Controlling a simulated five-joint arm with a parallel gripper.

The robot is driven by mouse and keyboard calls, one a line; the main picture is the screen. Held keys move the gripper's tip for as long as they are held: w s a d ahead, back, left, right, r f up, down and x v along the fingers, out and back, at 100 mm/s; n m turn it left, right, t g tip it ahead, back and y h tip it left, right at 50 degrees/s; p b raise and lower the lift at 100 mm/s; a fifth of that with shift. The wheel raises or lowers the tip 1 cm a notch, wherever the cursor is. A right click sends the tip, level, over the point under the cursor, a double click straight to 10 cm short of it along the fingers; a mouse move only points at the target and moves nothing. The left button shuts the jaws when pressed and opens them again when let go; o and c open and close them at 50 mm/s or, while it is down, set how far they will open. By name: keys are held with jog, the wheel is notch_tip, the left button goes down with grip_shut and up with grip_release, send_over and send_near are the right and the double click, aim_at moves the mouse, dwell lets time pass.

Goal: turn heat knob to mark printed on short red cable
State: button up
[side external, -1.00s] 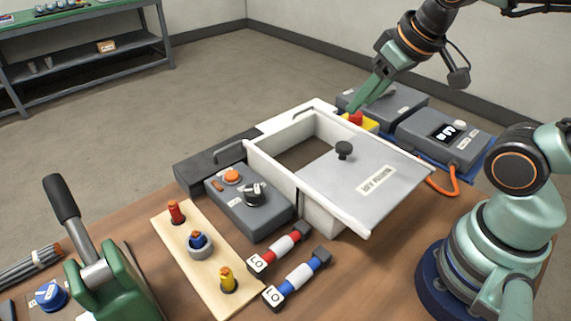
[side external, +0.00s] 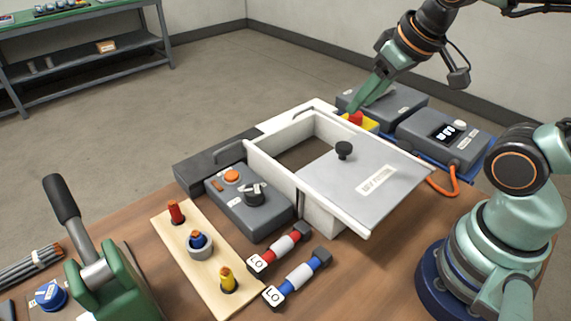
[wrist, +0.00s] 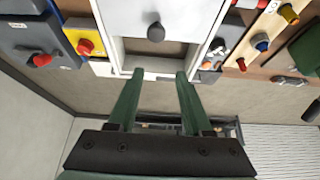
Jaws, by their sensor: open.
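A short red cable (side external: 280,247) with a white band lies on the table, and the white tag at its near end reads LO. A grey box (side external: 250,208) left of the white bin has a black knob (side external: 254,195) with small white labels around it and an orange button (side external: 231,176). I cannot read which label names heat. My gripper (side external: 362,98) is at the far side of the bin, near the yellow box with a red button, apart from the black knob. In the wrist view my gripper (wrist: 158,74) is open, with nothing between its fingers.
A white bin (side external: 313,205) with a half-open lid (side external: 378,182) stands mid-table. A blue cable (side external: 297,278) also tagged LO, a wooden peg board (side external: 198,258) and a green lever (side external: 95,265) are in front.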

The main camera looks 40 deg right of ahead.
jog(key=o, duration=0.5)
jog(key=shift+c, duration=0.2)
jog(key=n+g, duration=0.6)
jog(key=n, duration=0.8)
send_over(253, 189)
notch_tip(253, 189, down, 8)
notch_tip(253, 189, down, 11)
jog(key=shift+f, duration=0.1)
jog(key=shift+m, duration=0.3)
grip_shut()
